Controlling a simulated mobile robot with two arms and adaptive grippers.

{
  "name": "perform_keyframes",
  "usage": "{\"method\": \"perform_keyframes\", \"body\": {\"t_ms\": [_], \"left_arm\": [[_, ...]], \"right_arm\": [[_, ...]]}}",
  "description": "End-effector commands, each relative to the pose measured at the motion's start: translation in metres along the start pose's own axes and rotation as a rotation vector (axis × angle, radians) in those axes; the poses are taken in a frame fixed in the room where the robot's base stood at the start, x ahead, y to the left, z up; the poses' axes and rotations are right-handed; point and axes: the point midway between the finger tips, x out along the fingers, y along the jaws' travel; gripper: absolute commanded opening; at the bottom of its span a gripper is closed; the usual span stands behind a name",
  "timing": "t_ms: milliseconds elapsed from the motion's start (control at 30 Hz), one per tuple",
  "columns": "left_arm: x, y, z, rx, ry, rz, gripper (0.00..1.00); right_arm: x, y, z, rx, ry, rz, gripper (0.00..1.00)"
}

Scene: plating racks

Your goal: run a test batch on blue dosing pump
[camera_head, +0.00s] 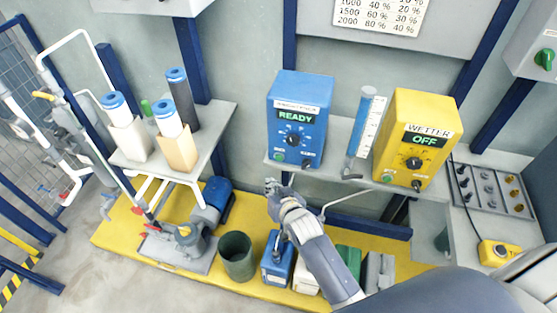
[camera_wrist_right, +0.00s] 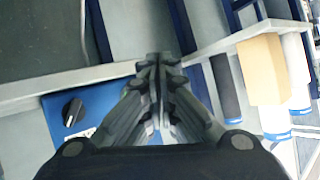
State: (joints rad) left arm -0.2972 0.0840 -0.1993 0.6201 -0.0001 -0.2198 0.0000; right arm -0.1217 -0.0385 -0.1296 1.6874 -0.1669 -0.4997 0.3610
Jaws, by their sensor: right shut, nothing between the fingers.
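The blue dosing pump (camera_head: 299,117) stands on a grey wall shelf. Its display (camera_head: 296,115) reads READY. A dark round knob (camera_head: 292,140) sits below the display, with a green button (camera_head: 279,156) at the lower left and a small dark control (camera_head: 306,162) at the lower right. My right gripper (camera_head: 271,186) is shut and empty, just below and in front of the pump. In the right wrist view, the shut fingers (camera_wrist_right: 158,65) are in front of the blue pump face (camera_wrist_right: 60,115), whose knob (camera_wrist_right: 72,111) shows at the left. My left gripper is not in view.
A yellow box (camera_head: 417,140) labelled WETTER, display OFF, stands right of the pump. A graduated cylinder (camera_head: 361,125) stands between them. Filter cartridges (camera_head: 180,100) stand on a left shelf (camera_head: 217,117). Below are a green bucket (camera_head: 236,255) and a blue canister (camera_head: 277,262) on a yellow platform.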

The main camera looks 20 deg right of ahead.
Motion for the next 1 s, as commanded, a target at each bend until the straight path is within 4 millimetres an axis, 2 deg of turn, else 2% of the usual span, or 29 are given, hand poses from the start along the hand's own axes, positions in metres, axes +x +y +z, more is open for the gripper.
{"method": "perform_keyframes", "body": {"t_ms": [233, 400, 1000], "left_arm": [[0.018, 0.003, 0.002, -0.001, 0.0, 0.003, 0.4], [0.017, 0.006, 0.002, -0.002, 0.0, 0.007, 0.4], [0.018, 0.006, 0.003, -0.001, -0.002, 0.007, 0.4]], "right_arm": [[0.027, 0.02, -0.017, -0.003, 0.002, 0.001, 0.0], [0.038, 0.028, -0.028, -0.002, 0.001, 0.001, 0.0], [0.045, 0.033, -0.032, 0.0, -0.001, 0.001, 0.0]]}}
